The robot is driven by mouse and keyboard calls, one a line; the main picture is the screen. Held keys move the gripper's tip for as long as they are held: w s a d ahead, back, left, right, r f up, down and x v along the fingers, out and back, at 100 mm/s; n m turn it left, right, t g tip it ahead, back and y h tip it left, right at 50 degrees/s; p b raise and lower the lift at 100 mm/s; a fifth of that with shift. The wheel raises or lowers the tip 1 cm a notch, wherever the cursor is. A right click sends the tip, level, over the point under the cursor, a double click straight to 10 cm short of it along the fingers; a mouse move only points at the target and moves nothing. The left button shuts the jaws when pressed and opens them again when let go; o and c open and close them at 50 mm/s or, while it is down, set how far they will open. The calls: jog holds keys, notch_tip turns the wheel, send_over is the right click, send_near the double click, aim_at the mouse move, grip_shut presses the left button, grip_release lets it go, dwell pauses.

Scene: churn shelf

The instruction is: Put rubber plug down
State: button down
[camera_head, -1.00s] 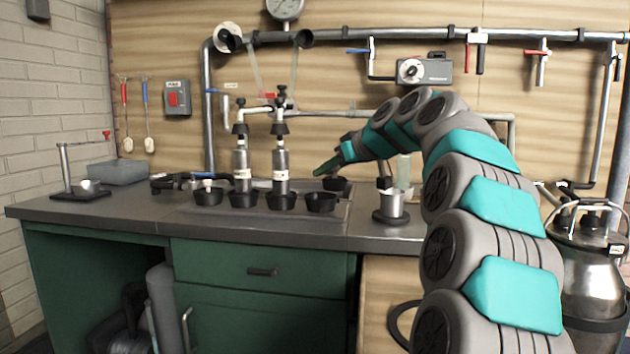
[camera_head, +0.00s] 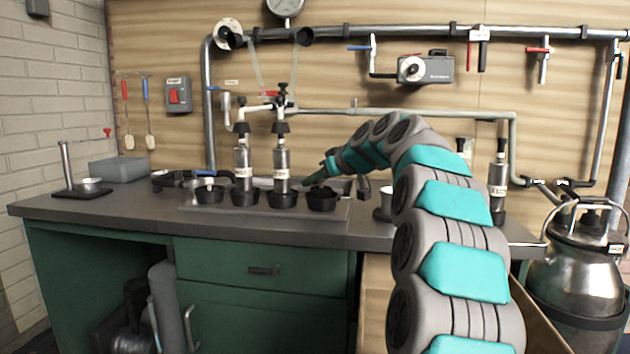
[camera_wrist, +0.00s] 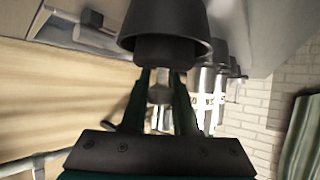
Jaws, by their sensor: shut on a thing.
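My gripper (camera_wrist: 160,88) is shut on the rubber plug (camera_wrist: 165,28), a black tapered piece with a narrower neck and a short grey stem between the fingers. In the head view my gripper (camera_head: 310,183) reaches left over the bench, at the rightmost of several black cups (camera_head: 321,203) on a low tray. The plug shows there as a dark shape at that cup's mouth. I cannot tell whether it is inside the cup, touching it or just above it.
Two metal cylinders with black caps (camera_head: 282,160) stand just left of my gripper. A metal cup (camera_head: 386,205) stands to the right, partly behind my arm. The green bench (camera_head: 110,208) has clear top at its front left. Pipes (camera_head: 380,40) run along the wall.

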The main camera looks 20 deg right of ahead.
jog(key=shift+f, duration=0.1)
jog(key=shift+f+b, duration=0.3)
jog(key=shift+b, duration=0.15)
jog(key=shift+f+b, duration=0.25)
jog(key=shift+b, duration=0.05)
jog(key=c, duration=0.7)
grip_release()
jog(key=shift+r, duration=0.1)
jog(key=shift+r+p, duration=0.65)
jog(key=shift+p, duration=0.15)
jog(key=b+v, duration=0.1)
jog(key=v, duration=1.1)
jog(key=shift+s, duration=0.1)
